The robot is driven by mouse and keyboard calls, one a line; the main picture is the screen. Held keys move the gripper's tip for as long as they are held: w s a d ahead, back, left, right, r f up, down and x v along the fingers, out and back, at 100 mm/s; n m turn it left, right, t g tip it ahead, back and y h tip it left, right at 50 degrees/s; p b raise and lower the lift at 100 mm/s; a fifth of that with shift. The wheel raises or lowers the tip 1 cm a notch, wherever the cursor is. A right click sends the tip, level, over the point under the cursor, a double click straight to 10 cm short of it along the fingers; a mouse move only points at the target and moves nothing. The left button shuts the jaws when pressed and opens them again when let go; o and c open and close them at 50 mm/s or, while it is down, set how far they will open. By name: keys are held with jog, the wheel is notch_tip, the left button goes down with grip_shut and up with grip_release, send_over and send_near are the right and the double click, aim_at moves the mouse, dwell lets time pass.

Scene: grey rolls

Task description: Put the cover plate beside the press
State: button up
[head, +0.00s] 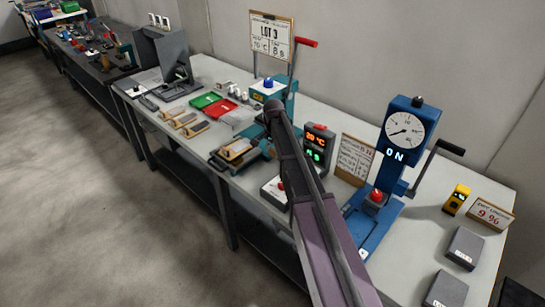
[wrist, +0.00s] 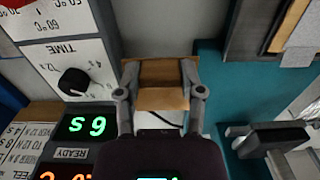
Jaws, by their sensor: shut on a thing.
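In the wrist view my gripper (wrist: 160,92) is shut on a flat tan and brown piece (wrist: 160,99), which looks like the cover plate. Its two grey fingers stand at the piece's left and right sides. In the head view the gripper and this piece are hidden or too small to make out behind my arm. A blue press (head: 405,145) with a round dial and a side lever stands right of my arm. A teal press (head: 290,98) with a red-handled lever stands behind the arm's end. Teal surface (wrist: 215,95) lies just right of the gripper in the wrist view.
A dark control box (head: 319,146) with lit digits stands right of my arm's end; its dial and display (wrist: 84,126) are close left of the gripper. Red (head: 221,108) and green (head: 205,100) trays lie left. Grey blocks (head: 465,248) sit at the bench's right end.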

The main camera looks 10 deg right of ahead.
jog(key=shift+w+d+f, duration=0.1)
jog(key=shift+w+f, duration=0.15)
jog(key=shift+w, duration=0.55)
jog(key=shift+s+f+b, duration=0.15)
jog(key=shift+f+b, duration=1.45)
jog(key=shift+b, duration=0.25)
jog(key=shift+f+b, duration=0.6)
jog(key=o, duration=1)
jog(key=shift+o, duration=0.2)
jog(key=shift+r, duration=0.1)
notch_tip(320, 180, up, 13)
jog(key=p, duration=1.3)
